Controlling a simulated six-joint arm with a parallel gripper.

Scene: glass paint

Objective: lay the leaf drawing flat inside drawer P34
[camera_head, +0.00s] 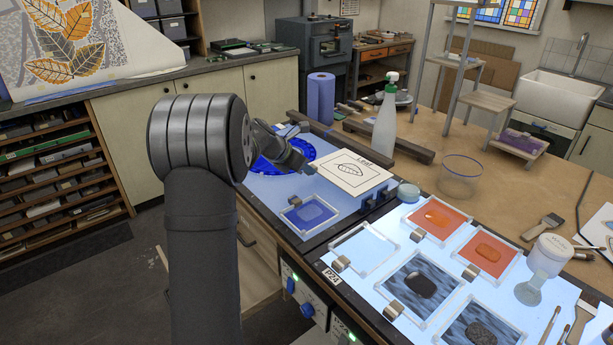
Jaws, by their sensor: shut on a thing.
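The leaf drawing (350,172) is a white sheet with a dark leaf outline and small lettering. It lies about level over the back of the light table, face up. My gripper (311,169) is at its left edge and is shut on it. My arm hides part of the gripper, and I cannot tell whether the sheet touches what is beneath it. A label (331,277) on the bench front reads like P24 or P34; the digits are too small to be sure. A pale wooden drawer front (260,254) shows below the bench, partly behind my arm.
A blue glass disc (272,160) and a framed blue pane (308,213) lie near the gripper. Several framed panes cover the lit panel (365,250) at right. A spray bottle (386,120), glass bowl (459,175) and jar (548,255) stand on the bench.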

